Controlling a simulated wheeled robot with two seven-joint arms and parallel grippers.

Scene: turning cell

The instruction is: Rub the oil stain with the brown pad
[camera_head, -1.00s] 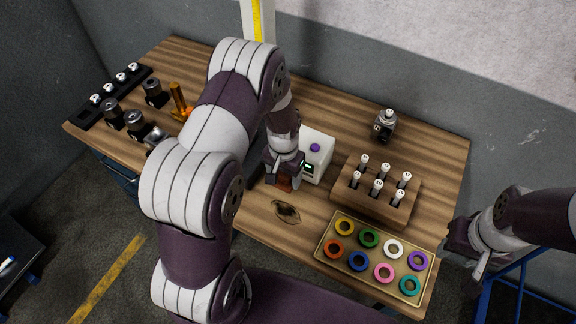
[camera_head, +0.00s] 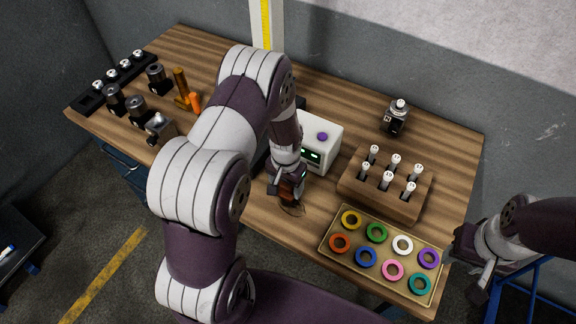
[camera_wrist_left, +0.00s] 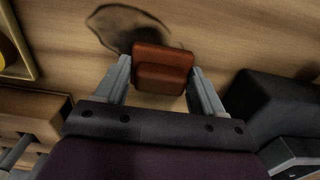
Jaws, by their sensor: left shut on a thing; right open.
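My left gripper (camera_head: 287,190) is shut on the brown pad (camera_head: 288,194) at the front middle of the wooden table. In the left wrist view the pad (camera_wrist_left: 163,68) sits between the two fingers. The dark oil stain (camera_head: 293,209) lies on the table by the pad and is mostly hidden in the head view. In the left wrist view the stain (camera_wrist_left: 113,28) shows beside the pad, whose edge overlaps it. I cannot tell whether the pad touches the wood. My right gripper (camera_head: 474,268) is open and empty, off the table's right edge.
A white box with a purple button (camera_head: 321,142) stands just behind the left gripper. A wooden block with several pegs (camera_head: 384,188) and a tray of colored rings (camera_head: 327,257) lie to the right. Dark holders and orange cylinders (camera_head: 182,87) stand at the left. A small device (camera_head: 396,117) stands at the back.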

